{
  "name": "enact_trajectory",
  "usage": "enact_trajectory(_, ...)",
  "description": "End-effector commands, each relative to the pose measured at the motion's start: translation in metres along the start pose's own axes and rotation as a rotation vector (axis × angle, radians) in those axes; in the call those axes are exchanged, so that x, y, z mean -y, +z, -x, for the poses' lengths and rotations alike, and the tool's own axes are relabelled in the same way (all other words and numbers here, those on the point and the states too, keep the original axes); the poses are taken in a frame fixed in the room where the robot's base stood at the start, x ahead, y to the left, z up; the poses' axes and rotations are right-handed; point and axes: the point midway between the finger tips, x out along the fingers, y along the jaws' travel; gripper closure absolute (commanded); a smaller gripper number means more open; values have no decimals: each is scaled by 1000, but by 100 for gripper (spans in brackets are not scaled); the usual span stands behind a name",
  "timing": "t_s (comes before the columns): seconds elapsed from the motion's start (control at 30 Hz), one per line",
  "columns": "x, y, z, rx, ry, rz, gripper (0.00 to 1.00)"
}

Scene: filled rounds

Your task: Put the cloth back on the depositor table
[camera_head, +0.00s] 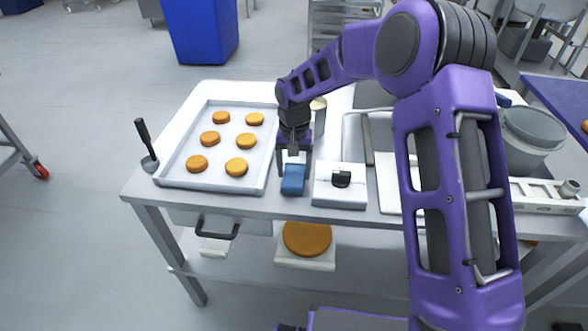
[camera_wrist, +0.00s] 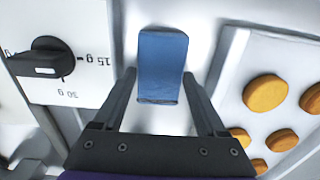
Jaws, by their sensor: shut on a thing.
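The blue cloth (camera_head: 293,180) is a small folded block at the front of the steel depositor table (camera_head: 235,204), between the baking tray and the white dial box. It also shows in the wrist view (camera_wrist: 162,66), between the two fingers. My gripper (camera_head: 294,172) points down over the table and is shut on the cloth. I cannot tell whether the cloth touches the tabletop. The white dial box (camera_head: 340,195) has a black knob, and the wrist view shows marks of 15 g and 30 g beside the knob (camera_wrist: 42,62).
A baking tray (camera_head: 177,183) with several orange rounds lies close on the left, with a dark-handled tool (camera_head: 146,145) at its left edge. A grey pot (camera_head: 533,132) stands on the right. A large orange round (camera_head: 307,238) sits on the lower shelf.

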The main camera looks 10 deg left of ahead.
Motion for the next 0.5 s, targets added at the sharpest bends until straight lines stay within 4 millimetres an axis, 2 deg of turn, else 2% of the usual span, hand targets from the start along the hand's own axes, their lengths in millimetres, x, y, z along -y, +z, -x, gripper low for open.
enact_trajectory(0.13,0,0,-4,0,0,0,70)
enact_trajectory(0.17,0,0,-2,0,0,0,21)
enact_trajectory(0.2,0,0,-2,0,0,0,14)
enact_trajectory(0.5,0,0,-1,0,0,0,14)
